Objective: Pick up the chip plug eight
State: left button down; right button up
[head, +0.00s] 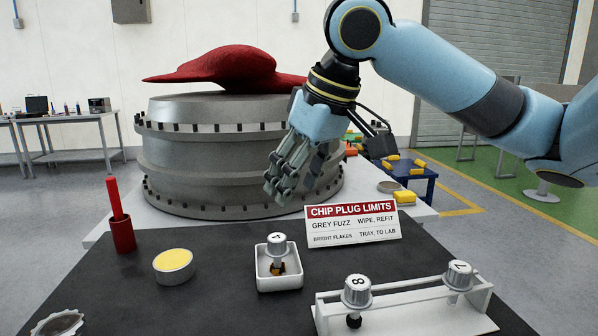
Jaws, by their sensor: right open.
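Chip plug eight (357,291) is a silver knurled cap marked 8 with a dark lower end. It sits upright at the left end of a white rack (410,316) at the front right of the dark mat. My right gripper (291,188) is open and empty, pointing down above the far edge of the mat. It is up and to the left of plug eight and well apart from it. My left gripper is not in view.
A plug marked 7 (459,275) sits at the rack's right end. Another plug (277,246) stands in a small white tray (279,283). A sign (352,225), yellow-topped tin (173,266) and red holder (122,235) stand on the mat (215,310). A large grey casing (230,170) is behind.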

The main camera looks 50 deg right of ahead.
aim_at(356, 295)
jog(key=k, duration=1.5)
